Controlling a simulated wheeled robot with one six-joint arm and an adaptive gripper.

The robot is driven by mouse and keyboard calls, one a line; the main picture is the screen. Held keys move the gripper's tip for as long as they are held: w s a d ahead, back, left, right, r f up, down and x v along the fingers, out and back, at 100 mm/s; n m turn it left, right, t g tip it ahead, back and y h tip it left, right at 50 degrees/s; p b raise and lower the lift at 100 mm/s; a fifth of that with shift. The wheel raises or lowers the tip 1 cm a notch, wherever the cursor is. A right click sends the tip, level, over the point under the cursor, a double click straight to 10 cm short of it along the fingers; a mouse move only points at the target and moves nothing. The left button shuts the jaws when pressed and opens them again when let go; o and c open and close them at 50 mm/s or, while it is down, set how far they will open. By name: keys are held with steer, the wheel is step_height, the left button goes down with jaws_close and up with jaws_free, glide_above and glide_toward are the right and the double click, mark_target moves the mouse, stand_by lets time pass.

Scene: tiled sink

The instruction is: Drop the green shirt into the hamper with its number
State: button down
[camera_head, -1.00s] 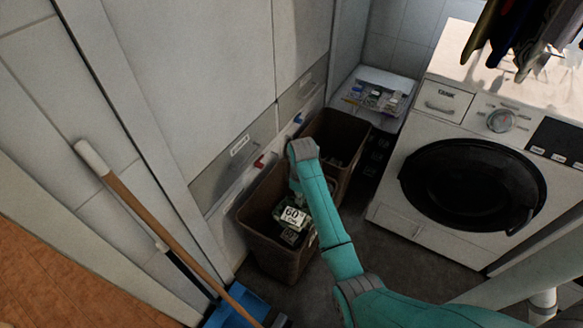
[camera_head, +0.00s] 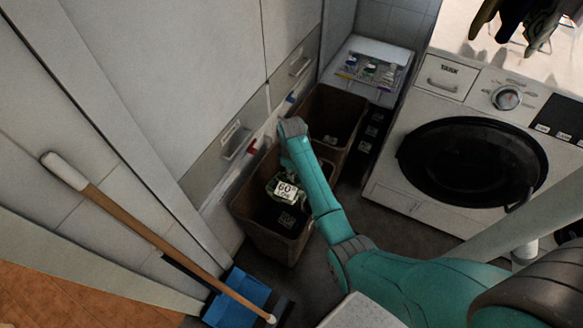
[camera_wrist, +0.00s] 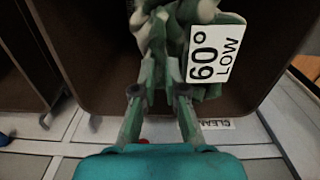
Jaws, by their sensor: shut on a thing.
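The green and white shirt (camera_head: 270,185) hangs at the mouth of the near brown hamper (camera_head: 268,244) in the head view, with a white tag reading 60° (camera_head: 286,191). In the wrist view the shirt (camera_wrist: 157,55) is pinched between the fingertips of my gripper (camera_wrist: 160,94). Its tag (camera_wrist: 213,55) reads "60° LOW" there. Brown hamper walls (camera_wrist: 95,60) surround the shirt in that view. My gripper is mostly hidden behind my arm in the head view. I cannot read a number on the hamper.
A second brown hamper (camera_head: 360,132) stands just behind the near one. A white washing machine (camera_head: 410,195) is at the right. A broom (camera_head: 150,225) leans at the left over a blue dustpan (camera_head: 236,297). A panelled wall borders the hampers on the left.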

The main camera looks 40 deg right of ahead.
steer(key=shift+f, duration=0.3)
steer(key=c, duration=1.2)
jaws_free()
steer(key=shift+o, duration=0.2)
step_height(320, 180, up, 12)
